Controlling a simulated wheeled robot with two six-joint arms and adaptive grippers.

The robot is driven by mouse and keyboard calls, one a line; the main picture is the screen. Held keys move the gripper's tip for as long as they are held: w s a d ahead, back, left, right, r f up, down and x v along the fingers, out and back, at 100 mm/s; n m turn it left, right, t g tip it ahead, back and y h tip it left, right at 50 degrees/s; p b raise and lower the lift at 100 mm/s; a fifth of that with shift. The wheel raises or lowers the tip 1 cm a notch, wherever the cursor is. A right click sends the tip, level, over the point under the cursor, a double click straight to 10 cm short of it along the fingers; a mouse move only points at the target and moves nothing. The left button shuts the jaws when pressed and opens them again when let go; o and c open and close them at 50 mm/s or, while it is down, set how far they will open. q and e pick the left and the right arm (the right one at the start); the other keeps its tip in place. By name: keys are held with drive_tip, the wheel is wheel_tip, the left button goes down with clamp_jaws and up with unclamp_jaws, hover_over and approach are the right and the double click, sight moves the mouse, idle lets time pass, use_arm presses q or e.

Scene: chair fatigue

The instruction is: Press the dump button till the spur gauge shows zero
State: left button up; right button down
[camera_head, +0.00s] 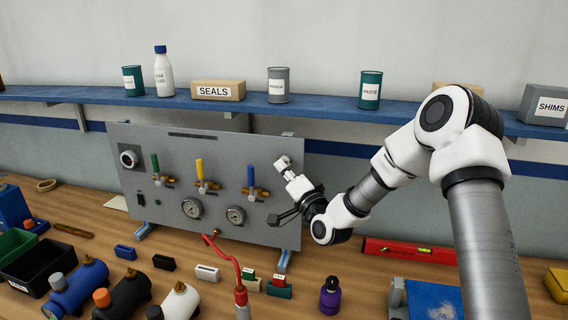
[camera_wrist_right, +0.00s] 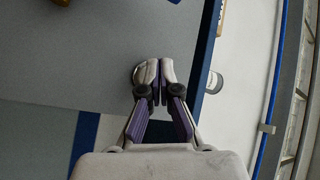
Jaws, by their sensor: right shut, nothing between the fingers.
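I cannot tell which is the spur gauge, and the needles are too small to read. My right gripper (camera_head: 285,170) is shut and empty, its fingertips at the panel's upper right corner. A round silver fitting, likely the dump button, is mostly hidden behind the fingertips; its rim shows in the right wrist view (camera_wrist_right: 137,74) beside the closed fingers (camera_wrist_right: 153,72). Contact cannot be told. My left gripper is out of view.
Green (camera_head: 155,163), yellow (camera_head: 200,170) and blue (camera_head: 251,177) valve levers project from the panel. A red hose (camera_head: 224,251) runs from its lower edge. A blue shelf (camera_head: 320,106) with cans and boxes is above. Bottles, blocks and a red level (camera_head: 410,251) lie on the bench.

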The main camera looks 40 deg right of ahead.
drive_tip(key=shift+w+d, duration=0.25)
idle(0.4)
idle(0.3)
drive_tip(key=shift+s+a+b, duration=0.4)
drive_tip(key=shift+s+a, duration=0.15)
drive_tip(key=shift+a, duration=0.05)
drive_tip(key=s+a+b, duration=0.1)
drive_tip(key=s+a, duration=0.2)
drive_tip(key=shift+s+a+b, duration=0.1)
drive_tip(key=shift+a+b, duration=0.25)
drive_tip(key=shift+a, duration=0.05)
idle(0.6)
